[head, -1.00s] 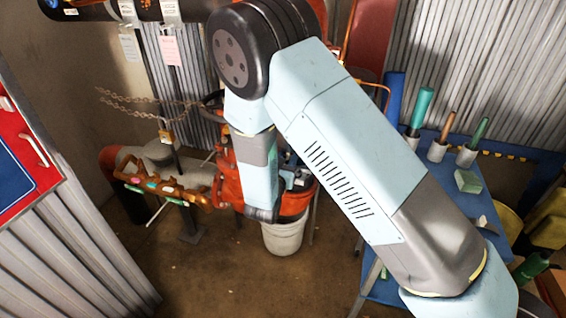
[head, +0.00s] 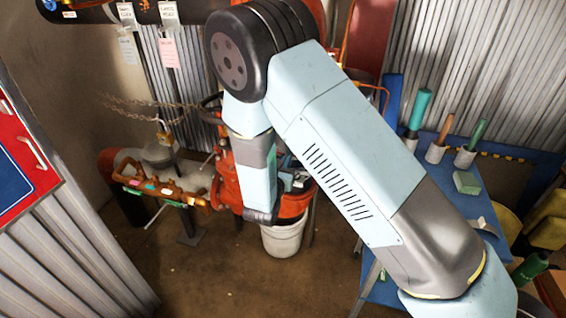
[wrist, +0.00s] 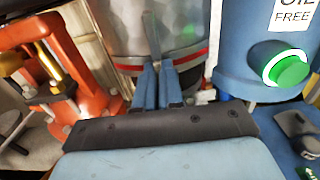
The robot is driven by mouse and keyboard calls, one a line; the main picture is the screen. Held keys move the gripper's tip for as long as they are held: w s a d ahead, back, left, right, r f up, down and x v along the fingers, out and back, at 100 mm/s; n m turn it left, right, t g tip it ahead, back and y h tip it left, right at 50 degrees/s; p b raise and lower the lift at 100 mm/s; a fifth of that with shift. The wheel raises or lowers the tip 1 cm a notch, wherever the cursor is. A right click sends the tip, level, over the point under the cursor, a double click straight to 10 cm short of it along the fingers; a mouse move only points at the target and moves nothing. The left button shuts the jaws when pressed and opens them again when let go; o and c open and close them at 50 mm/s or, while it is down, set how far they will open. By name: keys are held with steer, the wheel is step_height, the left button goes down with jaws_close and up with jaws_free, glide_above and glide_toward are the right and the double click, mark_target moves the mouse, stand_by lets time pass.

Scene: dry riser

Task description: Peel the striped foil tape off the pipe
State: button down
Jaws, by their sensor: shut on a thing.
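In the wrist view a shiny silver pipe (wrist: 125,25) stands upright in front of my gripper. A band with red, dark and pale stripes (wrist: 127,69) runs around it, and I take it to be the striped foil tape. My gripper (wrist: 158,70) has two blue fingers close together at the band. It is shut on the tape at the band's middle; the fingers hide the gripped part. A narrow grey strip shows above the fingers, and I cannot tell if it is tape. In the head view my arm hides the gripper and the tape.
An orange metal fitting (wrist: 60,65) stands left of the pipe. A blue container with a green knob (wrist: 288,70) stands close on the right. In the head view a white bucket (head: 283,238) stands below my arm, and a blue bench (head: 485,200) is at the right.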

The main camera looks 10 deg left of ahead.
steer(key=shift+s, duration=0.55)
steer(key=s, duration=0.8)
steer(key=shift+a, duration=0.35)
stand_by(0.5)
stand_by(0.5)
